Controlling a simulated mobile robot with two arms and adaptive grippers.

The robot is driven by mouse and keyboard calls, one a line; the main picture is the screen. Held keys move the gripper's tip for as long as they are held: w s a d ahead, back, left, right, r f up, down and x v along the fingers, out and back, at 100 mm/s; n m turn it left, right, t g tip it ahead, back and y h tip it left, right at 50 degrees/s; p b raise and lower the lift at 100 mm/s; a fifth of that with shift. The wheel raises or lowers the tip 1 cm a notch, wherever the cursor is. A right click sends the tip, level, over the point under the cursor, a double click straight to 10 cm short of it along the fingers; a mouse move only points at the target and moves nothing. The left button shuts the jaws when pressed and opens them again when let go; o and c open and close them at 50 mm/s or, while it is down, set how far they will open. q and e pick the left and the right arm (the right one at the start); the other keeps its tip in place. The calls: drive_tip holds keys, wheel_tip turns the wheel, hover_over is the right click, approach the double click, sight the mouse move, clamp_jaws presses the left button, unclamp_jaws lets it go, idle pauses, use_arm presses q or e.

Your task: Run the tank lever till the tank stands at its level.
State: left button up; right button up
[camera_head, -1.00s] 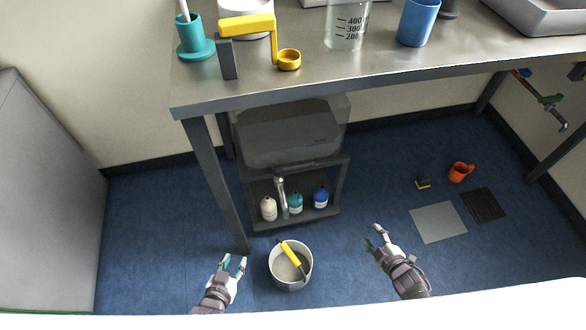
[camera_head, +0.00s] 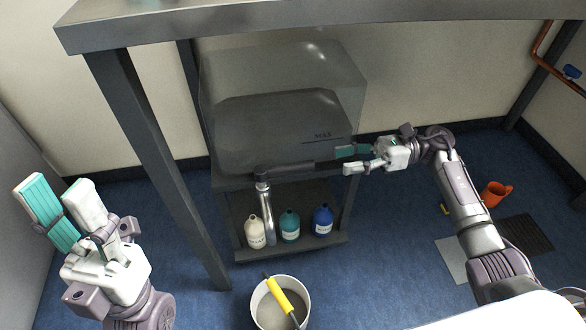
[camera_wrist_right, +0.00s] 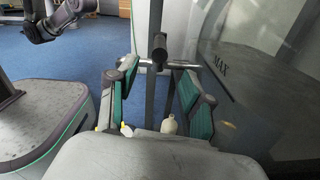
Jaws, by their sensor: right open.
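The clear tank (camera_head: 282,75) stands on the low shelf under the table, with dark fill in its lower part. A MAX mark shows at its front right; I cannot tell exactly how the fill meets it. The dark tank lever (camera_head: 292,168) runs level along the tank's front from the silver tap (camera_head: 266,212). My right gripper (camera_head: 348,160) is open at the lever's right end. In the right wrist view the lever (camera_wrist_right: 150,100) lies between the spread fingers (camera_wrist_right: 156,88); contact cannot be told. My left gripper (camera_head: 62,200) is open and empty, left of the table leg.
Several bottles (camera_head: 289,226) stand on the lower shelf. A bucket (camera_head: 280,305) with a yellow-handled tool stands on the floor in front. The table leg (camera_head: 155,165) rises between my left gripper and the tank. An orange mug (camera_head: 496,194) lies at the right.

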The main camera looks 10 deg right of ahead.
drive_tip(key=b, duration=0.1)
approach(268, 171)
drive_tip(key=a, duration=0.3)
drive_tip(key=a+f, duration=0.1)
drive_tip(key=shift+w+a, duration=0.25)
drive_tip(key=shift+w, duration=0.1)
clamp_jaws()
